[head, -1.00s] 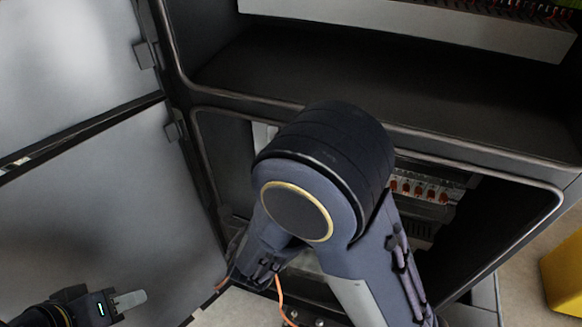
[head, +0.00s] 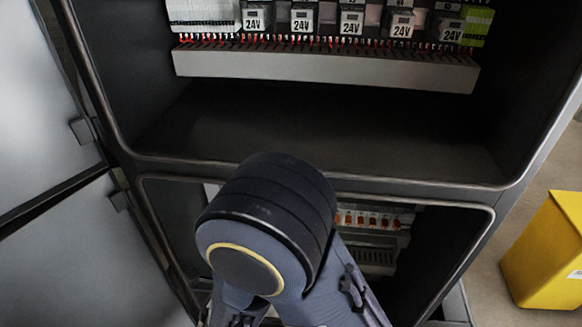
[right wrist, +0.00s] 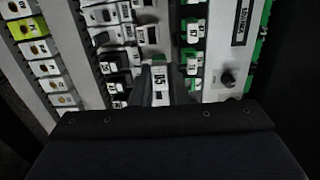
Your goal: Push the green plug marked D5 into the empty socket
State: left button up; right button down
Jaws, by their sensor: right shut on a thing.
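My right gripper (right wrist: 160,92) shows in the right wrist view, its dark fingers shut on a plug (right wrist: 160,80) with a white label. The label's last figure reads 5; the first mark is hard to make out, and little green shows on this plug. Beyond it is a column of green plugs with white numbered labels (right wrist: 193,37). I cannot make out the empty socket, nor whether the held plug touches anything. In the head view my right arm hides its own gripper. My left gripper is out of view.
The cabinet's lower compartment holds a row of orange-red parts (head: 372,218). The upper one has several 24V units (head: 302,20) above a grey duct (head: 325,68). An open door (head: 85,255) stands left. A yellow box (head: 545,252) stands right. A black knob (right wrist: 228,80) is right of the plugs.

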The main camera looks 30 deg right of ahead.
jog(key=s+d+r+p, duration=0.2)
jog(key=s+d+r, duration=0.3)
jog(key=d, duration=0.2)
jog(key=shift+d, duration=0.25)
dwell(0.7)
jog(key=x, duration=0.6)
jog(key=shift+d, duration=0.3)
dwell(0.5)
jog(key=shift+x, duration=1.55)
dwell(2.1)
jog(key=c, duration=1.3)
grip_release()
jog(key=shift+c, duration=0.2)
